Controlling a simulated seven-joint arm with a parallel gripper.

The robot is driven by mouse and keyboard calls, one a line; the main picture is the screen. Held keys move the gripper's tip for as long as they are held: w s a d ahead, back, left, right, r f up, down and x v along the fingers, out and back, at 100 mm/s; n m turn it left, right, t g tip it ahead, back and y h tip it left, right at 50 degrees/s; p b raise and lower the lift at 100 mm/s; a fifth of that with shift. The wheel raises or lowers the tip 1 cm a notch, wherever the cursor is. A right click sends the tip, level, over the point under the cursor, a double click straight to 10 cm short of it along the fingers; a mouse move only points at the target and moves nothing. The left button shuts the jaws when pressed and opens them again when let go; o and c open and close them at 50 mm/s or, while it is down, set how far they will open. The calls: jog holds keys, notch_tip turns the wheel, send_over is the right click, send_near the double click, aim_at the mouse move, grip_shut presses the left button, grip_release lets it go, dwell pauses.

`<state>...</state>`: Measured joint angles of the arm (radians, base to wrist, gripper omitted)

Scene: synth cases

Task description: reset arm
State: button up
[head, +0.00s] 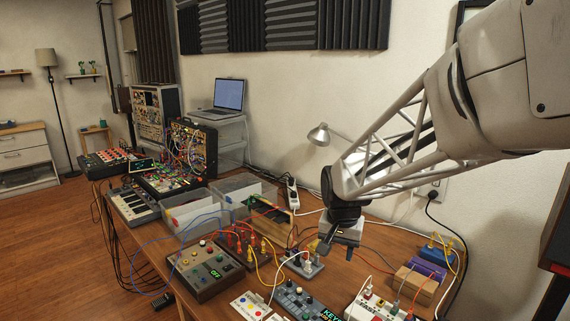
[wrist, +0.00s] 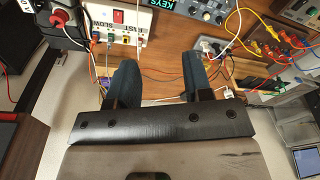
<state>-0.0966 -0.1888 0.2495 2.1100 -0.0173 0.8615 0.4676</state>
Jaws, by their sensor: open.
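My gripper (head: 337,250) hangs over the right part of the wooden table (head: 345,287) in the head view, pointing down at the end of my arm. In the wrist view its two dark blue-grey fingers (wrist: 160,72) stand well apart. Only bare wood and thin cables show between them, so it is open and empty. A small white module (head: 303,264) with cables lies just left of the gripper in the head view. I cannot tell the exact height of the fingertips above the table.
A white FAST/SLOW box (wrist: 118,22) and a KEYS unit (wrist: 205,10) lie beyond the fingers. A lamp (head: 320,135) is behind my arm. Loose cables cross the table.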

jog(key=s+d+r+n, duration=0.2)
jog(key=s, duration=1.1)
jog(key=s+d+r+n+t, duration=0.1)
jog(key=s+d+n, duration=0.1)
jog(key=s, duration=1.2)
jog(key=shift+d+r, duration=0.35)
jog(key=shift+d, duration=0.45)
